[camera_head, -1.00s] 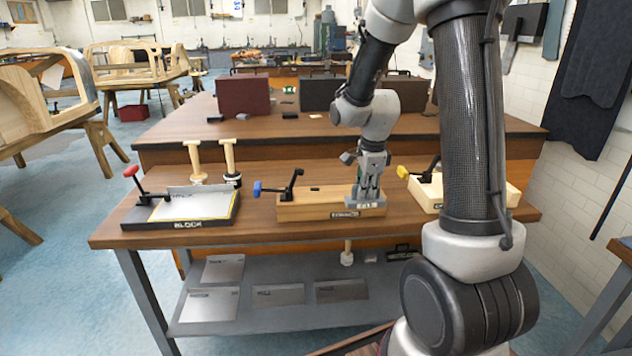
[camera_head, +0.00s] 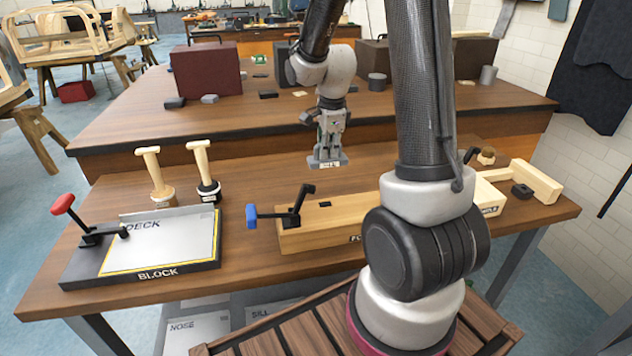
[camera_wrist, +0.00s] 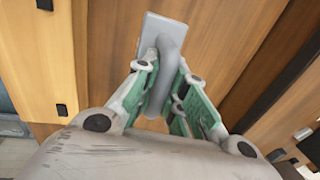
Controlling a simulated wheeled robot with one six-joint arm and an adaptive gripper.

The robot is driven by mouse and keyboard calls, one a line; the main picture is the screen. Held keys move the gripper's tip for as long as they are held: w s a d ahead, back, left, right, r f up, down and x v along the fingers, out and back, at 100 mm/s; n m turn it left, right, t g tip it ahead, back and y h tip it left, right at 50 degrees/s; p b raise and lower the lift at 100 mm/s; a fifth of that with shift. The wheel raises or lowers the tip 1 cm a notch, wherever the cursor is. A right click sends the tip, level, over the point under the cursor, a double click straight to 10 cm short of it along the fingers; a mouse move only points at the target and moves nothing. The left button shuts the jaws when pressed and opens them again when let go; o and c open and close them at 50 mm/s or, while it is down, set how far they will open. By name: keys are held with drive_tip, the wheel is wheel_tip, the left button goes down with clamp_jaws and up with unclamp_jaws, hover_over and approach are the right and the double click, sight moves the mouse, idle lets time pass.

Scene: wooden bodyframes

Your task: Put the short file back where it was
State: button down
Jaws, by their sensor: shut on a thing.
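My gripper (camera_head: 331,136) is shut on a grey tool with a flat plate and a curved handle, which I take to be the short file (camera_head: 327,163). It hangs above the wooden workbench (camera_head: 250,205), behind the wooden block fixture with the blue-handled clamp. In the wrist view, the short file (camera_wrist: 160,32) shows its plate beyond the fingers and its handle between the green finger pads of my gripper (camera_wrist: 165,92). The plate looks roughly level. The place where the file was is not marked in these views.
The wooden block fixture (camera_head: 292,238) is in front, partly hidden by my arm. A black clamp board (camera_head: 75,275) with a red handle lies left. Two wooden-handled tools (camera_head: 157,175) (camera_head: 204,172) stand behind it. A pale fixture (camera_head: 535,182) is right. The raised rear bench (camera_head: 230,120) holds cases.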

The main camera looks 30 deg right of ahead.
drive_tip(key=f, duration=0.6)
drive_tip(key=shift+w+f, duration=0.1)
drive_tip(key=shift+w, duration=0.15)
drive_tip(key=shift+f, duration=1.85)
drive_tip(key=c, duration=1.5)
unclamp_jaws()
drive_tip(key=shift+s+f, duration=0.1)
drive_tip(key=shift+f, duration=0.05)
drive_tip(key=r, duration=0.4)
drive_tip(key=s+r, duration=0.1)
drive_tip(key=r, duration=0.6)
drive_tip(key=shift+s+a+r, duration=0.3)
drive_tip(key=shift+s, duration=0.1)
drive_tip(key=s+a+r+n, duration=0.1)
drive_tip(key=s+r+n, duration=0.4)
drive_tip(key=s+n, duration=0.2)
drive_tip(key=s+a+r+n+t, duration=0.1)
drive_tip(key=s+a+r+n, duration=0.1)
drive_tip(key=s+r+n, duration=0.3)
drive_tip(key=s+a+r+n+t, duration=0.1)
drive_tip(key=s+r+n, duration=0.4)
drive_tip(key=s+n, duration=0.4)
drive_tip(key=shift+s+a+r+y, duration=0.3)
drive_tip(key=shift+s, duration=0.2)
